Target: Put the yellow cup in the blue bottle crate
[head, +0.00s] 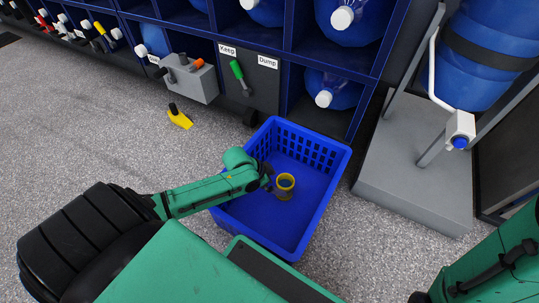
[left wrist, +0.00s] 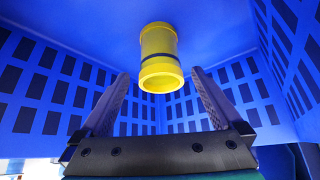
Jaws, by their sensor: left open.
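The yellow cup (head: 285,186) is inside the blue bottle crate (head: 327,208), near its middle. In the left wrist view the yellow cup (left wrist: 159,60) has a dark band around it and is seen with the crate floor and slotted walls (left wrist: 42,82) around it. My left gripper (head: 268,178) reaches over the crate's left side, just left of the cup. In the left wrist view its two fingers (left wrist: 160,105) are spread apart, with the cup beyond their tips and a gap on both sides. Whether the cup touches the crate floor is hard to tell.
A yellow and black tool (head: 180,117) lies on the speckled floor left of the crate. A shelf with blue bottles (head: 333,92) stands behind the crate. A grey stand (head: 415,180) with a blue drum is on the right.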

